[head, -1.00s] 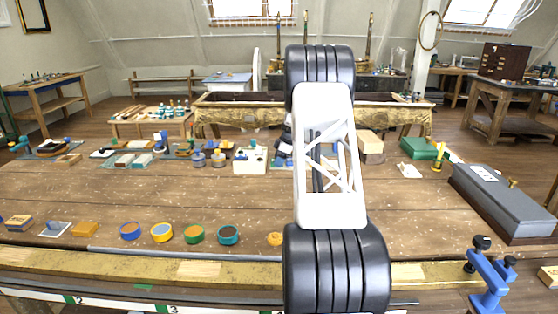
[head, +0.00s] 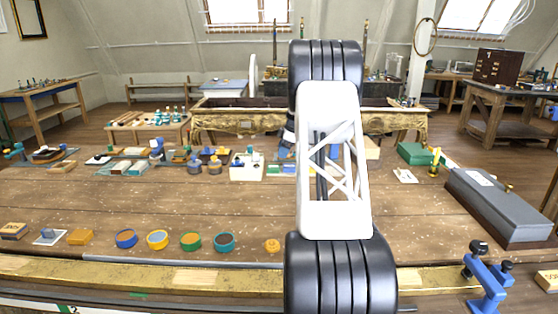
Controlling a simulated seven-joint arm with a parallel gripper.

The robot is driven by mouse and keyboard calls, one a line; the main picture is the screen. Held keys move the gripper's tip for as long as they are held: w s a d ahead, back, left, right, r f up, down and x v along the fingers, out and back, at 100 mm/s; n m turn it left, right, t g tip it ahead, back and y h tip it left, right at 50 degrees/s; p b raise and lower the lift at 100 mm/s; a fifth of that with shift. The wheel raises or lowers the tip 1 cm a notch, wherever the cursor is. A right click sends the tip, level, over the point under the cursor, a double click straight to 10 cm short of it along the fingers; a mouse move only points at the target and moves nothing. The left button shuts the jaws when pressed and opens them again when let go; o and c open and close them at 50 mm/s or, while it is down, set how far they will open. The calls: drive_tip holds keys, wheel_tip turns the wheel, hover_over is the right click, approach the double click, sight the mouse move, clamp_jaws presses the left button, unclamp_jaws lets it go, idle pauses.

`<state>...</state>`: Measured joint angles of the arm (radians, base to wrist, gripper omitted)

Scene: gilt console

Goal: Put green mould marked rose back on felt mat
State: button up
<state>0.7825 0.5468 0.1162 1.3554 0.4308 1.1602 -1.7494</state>
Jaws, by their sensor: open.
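Several round, low, coloured-rim tubs stand in a row near the bench's front edge in the head view. One has a green rim and an orange-brown top (head: 190,242), between a yellow-rimmed tub (head: 157,240) and a teal-rimmed one (head: 225,242). A green block (head: 415,153) lies at the back right of the bench. No rose mark is readable on either green thing, so I cannot tell which is the mould. I cannot pick out the felt mat for certain. My black and white arm stands upright across the middle; my gripper is hidden behind it.
A long grey box (head: 495,208) stands at the right, with a blue clamp (head: 487,278) at the front right edge. Small tools and jars (head: 195,163) line the back of the bench (head: 110,200). The wood between the rows is mostly clear.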

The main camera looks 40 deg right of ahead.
drive_tip(key=shift+v, duration=1.85)
